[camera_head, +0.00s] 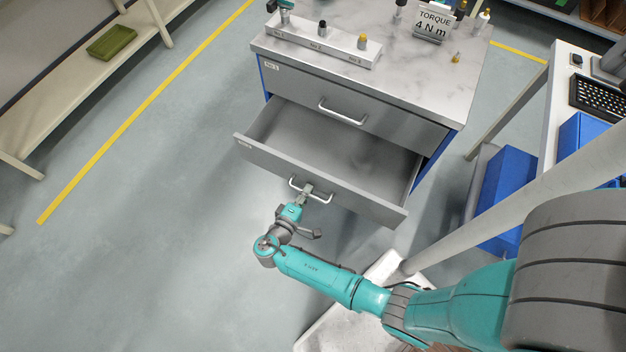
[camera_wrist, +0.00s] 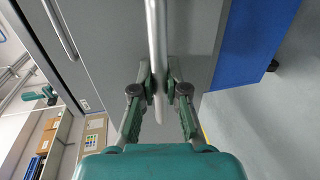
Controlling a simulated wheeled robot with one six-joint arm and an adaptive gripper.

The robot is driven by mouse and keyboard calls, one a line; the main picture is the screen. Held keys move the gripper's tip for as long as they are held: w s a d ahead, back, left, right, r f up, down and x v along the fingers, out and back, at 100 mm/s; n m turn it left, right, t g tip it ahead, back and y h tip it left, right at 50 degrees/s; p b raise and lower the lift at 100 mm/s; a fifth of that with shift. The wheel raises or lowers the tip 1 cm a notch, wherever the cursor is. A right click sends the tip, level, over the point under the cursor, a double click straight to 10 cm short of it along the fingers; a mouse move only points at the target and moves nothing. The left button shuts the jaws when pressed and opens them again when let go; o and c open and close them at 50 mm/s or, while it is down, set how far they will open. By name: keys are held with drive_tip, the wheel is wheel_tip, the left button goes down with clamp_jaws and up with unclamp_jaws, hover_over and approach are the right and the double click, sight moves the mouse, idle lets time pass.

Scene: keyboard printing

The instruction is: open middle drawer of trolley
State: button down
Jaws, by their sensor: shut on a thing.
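The trolley (camera_head: 455,95) is grey with blue sides and a marbled top. Its middle drawer (camera_head: 255,157) stands pulled well out, and its inside looks empty. The top drawer above it (camera_head: 380,122) is closed. My gripper (camera_head: 309,190) is at the middle drawer's front, shut on its silver bar handle (camera_head: 296,186). In the wrist view, the fingers (camera_wrist: 159,92) close on both sides of the handle bar (camera_wrist: 156,35). Anything below the middle drawer is hidden in the head view.
A holder block (camera_head: 320,45) with several bits and a torque sign (camera_head: 433,24) stand on the trolley top. Blue bins (camera_head: 508,185) and a desk with a keyboard (camera_head: 597,97) are at right. The floor at left is clear up to a low shelf (camera_head: 75,75).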

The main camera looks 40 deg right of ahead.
drive_tip(key=shift+s+a, duration=0.25)
drive_tip(key=shift+a, duration=0.45)
drive_tip(key=c, duration=1.2)
unclamp_jaws()
drive_tip(key=v, duration=1.2)
